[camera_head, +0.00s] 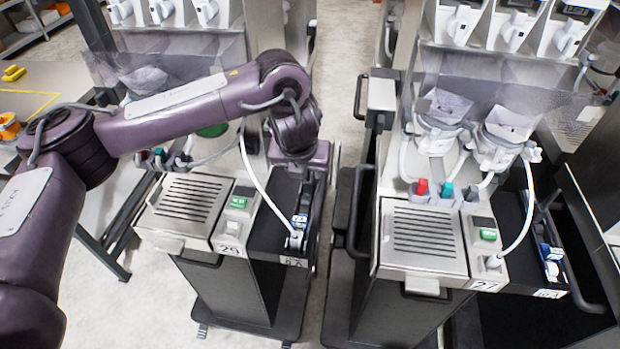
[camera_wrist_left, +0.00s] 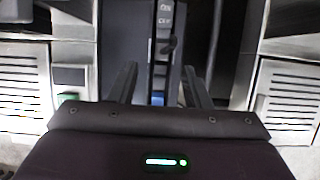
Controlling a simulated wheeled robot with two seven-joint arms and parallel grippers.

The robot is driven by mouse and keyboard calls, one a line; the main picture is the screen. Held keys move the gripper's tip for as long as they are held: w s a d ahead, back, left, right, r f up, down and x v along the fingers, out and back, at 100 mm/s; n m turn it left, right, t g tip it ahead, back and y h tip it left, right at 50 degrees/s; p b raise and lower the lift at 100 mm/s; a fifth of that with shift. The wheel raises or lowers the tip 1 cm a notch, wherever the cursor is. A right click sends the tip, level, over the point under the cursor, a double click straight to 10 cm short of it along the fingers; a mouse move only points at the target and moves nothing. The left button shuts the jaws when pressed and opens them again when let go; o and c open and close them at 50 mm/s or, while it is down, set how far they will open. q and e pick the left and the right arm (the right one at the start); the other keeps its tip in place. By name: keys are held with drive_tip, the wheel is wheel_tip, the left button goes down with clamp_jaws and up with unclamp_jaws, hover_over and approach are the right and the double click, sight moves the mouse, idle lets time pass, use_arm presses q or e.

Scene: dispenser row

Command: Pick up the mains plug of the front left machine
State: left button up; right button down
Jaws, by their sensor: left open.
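The front left machine (camera_head: 190,205) has a ribbed steel drip tray and a black side tray (camera_head: 268,238). A white cable curves down from it to a small white piece, which looks like the mains plug (camera_head: 295,241), near the front of the black tray. A blue and white item (camera_head: 300,220) is just behind it. My left gripper (camera_head: 307,200) points down over the tray's right side, open and close to these pieces. In the left wrist view the open fingers (camera_wrist_left: 160,85) stand apart, with a blue patch (camera_wrist_left: 157,98) between them; the plug cannot be made out there.
A similar machine (camera_head: 425,235) stands to the right, with its own black tray and a blue and white item (camera_head: 550,255). A narrow floor gap (camera_head: 330,250) separates the machines. A table (camera_head: 45,85) is at the far left.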

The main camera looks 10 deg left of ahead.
sight(308, 179)
use_arm(q)
drive_tip(key=shift+f, duration=0.75)
drive_tip(key=shift+w+d+f+p, duration=0.1)
drive_tip(key=shift+w+f+p, duration=0.2)
drive_tip(key=shift+w+f, duration=0.2)
drive_tip(key=x, duration=0.2)
drive_tip(key=shift+w+f+p, duration=0.25)
drive_tip(key=shift+w+p, duration=0.15)
drive_tip(key=shift+w, duration=0.05)
drive_tip(key=shift+w+f, duration=0.1)
drive_tip(key=shift+f, duration=0.35)
drive_tip(key=c, duration=0.7)
clamp_jaws()
use_arm(e)
drive_tip(key=s, duration=0.1)
drive_tip(key=s+r, duration=0.1)
drive_tip(key=s, duration=0.1)
drive_tip(key=shift+s, duration=0.3)
